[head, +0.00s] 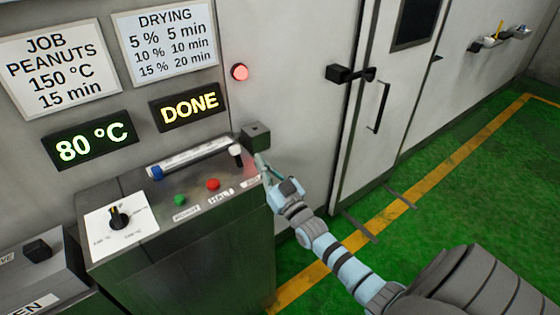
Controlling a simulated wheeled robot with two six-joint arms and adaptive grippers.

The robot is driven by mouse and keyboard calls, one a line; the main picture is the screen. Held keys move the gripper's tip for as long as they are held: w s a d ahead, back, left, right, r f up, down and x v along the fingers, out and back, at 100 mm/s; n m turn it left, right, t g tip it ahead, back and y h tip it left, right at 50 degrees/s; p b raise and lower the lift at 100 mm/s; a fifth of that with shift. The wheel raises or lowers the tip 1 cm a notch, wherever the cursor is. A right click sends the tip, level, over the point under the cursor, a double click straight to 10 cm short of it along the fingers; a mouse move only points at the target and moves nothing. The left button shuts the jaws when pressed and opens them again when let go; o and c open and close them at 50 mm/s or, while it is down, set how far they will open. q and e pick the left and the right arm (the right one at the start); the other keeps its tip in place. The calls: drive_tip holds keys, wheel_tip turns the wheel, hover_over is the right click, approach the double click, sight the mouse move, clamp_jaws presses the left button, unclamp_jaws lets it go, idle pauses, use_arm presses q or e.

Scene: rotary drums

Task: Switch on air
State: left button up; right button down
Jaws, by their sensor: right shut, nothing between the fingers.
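The control panel (150,240) is a grey metal console with a sloped top. A switch with a white knob (236,150) stands near the top right corner of the panel, with a red strip below it. The small labels on the panel are too small to read surely, so I cannot tell which control is marked air. My right gripper (262,165) is shut and empty, just right of the white-knobbed switch at the panel's right edge. A gap shows between them in the picture. My left gripper is not in view.
The panel also carries a green button (180,200), a red button (213,184), a blue slider knob (157,173) and a black dial (119,217). A dark box (256,136) sits behind my gripper. Displays read 80 °C (89,143) and DONE (189,106). A red lamp (239,72) glows.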

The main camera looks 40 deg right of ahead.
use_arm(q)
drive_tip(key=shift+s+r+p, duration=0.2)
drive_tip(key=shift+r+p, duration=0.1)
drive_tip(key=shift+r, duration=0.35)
use_arm(e)
drive_tip(key=s+r, duration=0.3)
drive_tip(key=s, duration=0.3)
drive_tip(key=shift+s+a, duration=0.3)
drive_tip(key=shift+s, duration=0.05)
drive_tip(key=shift+w, duration=0.1)
